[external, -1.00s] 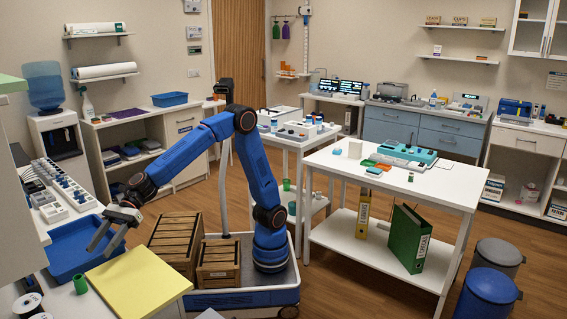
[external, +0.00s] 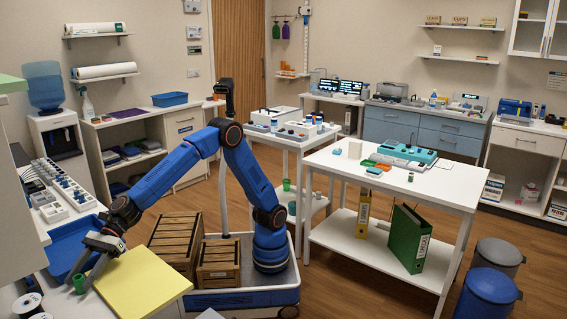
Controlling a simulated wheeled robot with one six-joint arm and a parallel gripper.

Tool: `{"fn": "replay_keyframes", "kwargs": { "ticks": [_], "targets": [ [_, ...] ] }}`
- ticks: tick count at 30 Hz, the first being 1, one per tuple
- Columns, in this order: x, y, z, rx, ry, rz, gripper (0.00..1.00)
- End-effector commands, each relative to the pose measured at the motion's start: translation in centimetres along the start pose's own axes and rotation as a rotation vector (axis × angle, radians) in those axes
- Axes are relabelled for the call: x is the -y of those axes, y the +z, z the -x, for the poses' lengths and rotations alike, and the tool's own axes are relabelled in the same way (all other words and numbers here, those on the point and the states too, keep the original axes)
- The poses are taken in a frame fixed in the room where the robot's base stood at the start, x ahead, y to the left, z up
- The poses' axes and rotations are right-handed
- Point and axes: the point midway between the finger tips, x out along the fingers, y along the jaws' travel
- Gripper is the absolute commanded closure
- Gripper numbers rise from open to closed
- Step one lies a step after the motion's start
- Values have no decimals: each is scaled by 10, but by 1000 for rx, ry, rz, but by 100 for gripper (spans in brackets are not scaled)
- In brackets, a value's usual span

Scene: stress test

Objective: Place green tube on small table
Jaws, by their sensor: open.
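A small green tube (external: 79,284) stands on the white counter at the lower left, beside the yellow pad (external: 140,284). My gripper (external: 84,277) is open and points down at this tube, with its fingertips at either side of it or just above; the exact contact is too small to tell. A small white table (external: 299,142) with a lower shelf stands behind my arm, with several small items on its top. Another small green cup-like thing (external: 286,184) shows at its lower level.
A blue tray (external: 66,247) lies just behind the gripper on the counter. Wooden crates (external: 175,243) stand on my base. A larger white table (external: 430,187) at the right carries a teal device (external: 408,155). Its front top is mostly clear.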

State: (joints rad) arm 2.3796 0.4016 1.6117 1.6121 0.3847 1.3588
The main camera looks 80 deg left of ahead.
Motion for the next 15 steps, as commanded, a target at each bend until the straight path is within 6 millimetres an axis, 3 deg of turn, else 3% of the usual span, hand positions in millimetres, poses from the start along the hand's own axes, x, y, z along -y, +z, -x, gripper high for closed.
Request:
{"fn": "replay_keyframes", "kwargs": {
  "ticks": [3, 10, 15],
  "targets": [
    [0, 0, -11, 0, 0, 1, 54],
    [0, 0, -12, 0, -1, 1, 54],
    [0, 0, -12, 0, -1, 1, 94]
  ]
}}
